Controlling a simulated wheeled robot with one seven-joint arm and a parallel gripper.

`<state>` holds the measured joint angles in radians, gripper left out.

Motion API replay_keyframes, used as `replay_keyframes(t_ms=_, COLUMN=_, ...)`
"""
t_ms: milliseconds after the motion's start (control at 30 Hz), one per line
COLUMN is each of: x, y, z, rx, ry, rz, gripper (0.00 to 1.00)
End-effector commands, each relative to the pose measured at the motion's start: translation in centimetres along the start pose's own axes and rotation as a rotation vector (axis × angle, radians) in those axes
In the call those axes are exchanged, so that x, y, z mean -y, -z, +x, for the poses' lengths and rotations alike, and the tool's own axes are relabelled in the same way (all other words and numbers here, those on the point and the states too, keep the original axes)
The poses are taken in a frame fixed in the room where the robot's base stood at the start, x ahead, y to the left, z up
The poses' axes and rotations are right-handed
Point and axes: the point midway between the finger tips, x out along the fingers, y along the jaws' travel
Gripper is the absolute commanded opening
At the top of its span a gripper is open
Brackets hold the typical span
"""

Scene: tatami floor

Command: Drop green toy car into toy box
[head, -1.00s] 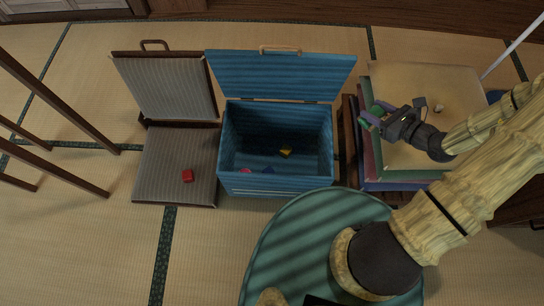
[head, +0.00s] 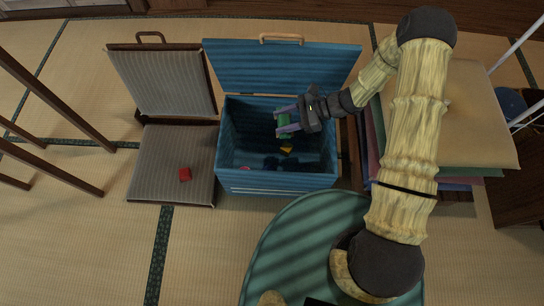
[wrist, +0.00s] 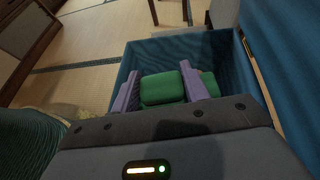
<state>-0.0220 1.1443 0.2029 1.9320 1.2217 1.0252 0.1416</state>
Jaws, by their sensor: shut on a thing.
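The toy box (head: 270,181) is blue, with its lid (head: 285,68) raised at the back. My gripper (head: 283,124) is over the open box in the head view, its fingers pointing left. It is shut on the green toy car (wrist: 162,89), which sits between the two purple fingers in the wrist view. The car also shows in the head view (head: 283,119), partly hidden by the fingers. A yellow piece (head: 286,149) and a pink piece (head: 245,168) lie inside the box. The exact height of the car above the box floor is hard to tell.
A legless floor chair (head: 160,170) with a red block (head: 185,174) on its seat stands left of the box. A stack of cushions (head: 470,120) is to the right. Dark wooden legs (head: 50,150) stand at the far left. A round green surface (head: 300,235) is in front.

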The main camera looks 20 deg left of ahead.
Motion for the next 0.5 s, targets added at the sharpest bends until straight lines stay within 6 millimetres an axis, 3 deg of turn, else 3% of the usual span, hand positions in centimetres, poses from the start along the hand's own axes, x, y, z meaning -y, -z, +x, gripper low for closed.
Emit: replay_keyframes(t_ms=500, x=-0.01, y=0.95, z=0.52, rx=0.0, ry=-0.004, rz=-0.001, gripper=0.21)
